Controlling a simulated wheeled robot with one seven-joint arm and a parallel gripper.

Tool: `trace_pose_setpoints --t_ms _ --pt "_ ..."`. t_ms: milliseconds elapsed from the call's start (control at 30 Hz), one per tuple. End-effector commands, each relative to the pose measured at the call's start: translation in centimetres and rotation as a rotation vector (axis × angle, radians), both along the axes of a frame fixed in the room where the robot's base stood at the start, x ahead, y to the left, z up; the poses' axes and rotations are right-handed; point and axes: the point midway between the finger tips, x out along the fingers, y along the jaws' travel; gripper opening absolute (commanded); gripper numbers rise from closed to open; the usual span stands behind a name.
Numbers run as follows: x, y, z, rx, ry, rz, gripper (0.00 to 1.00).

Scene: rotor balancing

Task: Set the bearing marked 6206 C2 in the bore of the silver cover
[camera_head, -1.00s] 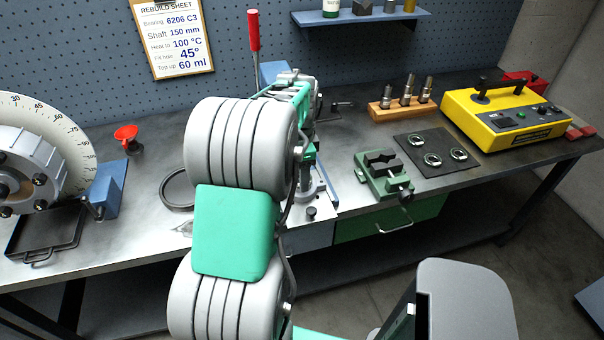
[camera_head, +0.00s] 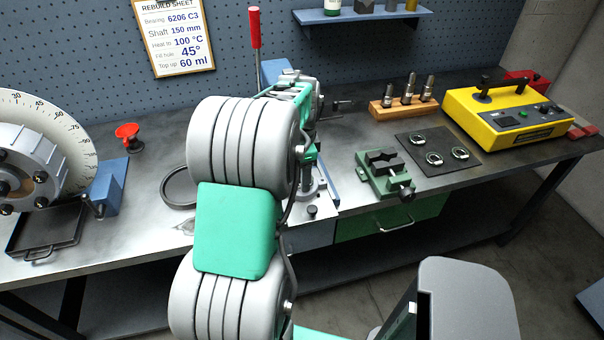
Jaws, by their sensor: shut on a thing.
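Three small ring-shaped bearings lie on a dark mat (camera_head: 408,152) on the right of the bench: one at the back (camera_head: 417,139), one at the front (camera_head: 433,159) and one at the right (camera_head: 460,153). Their markings are too small to read, so I cannot tell which is 6206 C2. My arm fills the middle of the view and reaches over the bench. My gripper and anything in it are hidden behind the arm. I cannot make out the silver cover for certain; a pale round part (camera_head: 318,189) shows just right of my arm.
A green vise (camera_head: 384,178) stands left of the mat. Behind are a wooden block (camera_head: 402,107) with metal pins and a yellow heater-like box (camera_head: 507,115). A red-handled lever (camera_head: 254,30) rises behind my arm.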

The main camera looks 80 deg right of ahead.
Motion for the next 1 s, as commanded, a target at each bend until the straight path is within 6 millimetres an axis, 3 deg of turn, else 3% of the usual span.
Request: trace_pose_setpoints --t_ms 400,433,733,1000 --pt "0.0 -0.02 -0.63 -0.001 -0.001 0.0 0.2" --pt "0.0 -0.02 -0.63 -0.001 -0.001 0.0 0.56" --pt "0.0 0.0 -0.65 0.0 0.0 0.0 0.81" --pt "-0.01 0.03 -0.71 0.001 0.0 0.0 0.77"
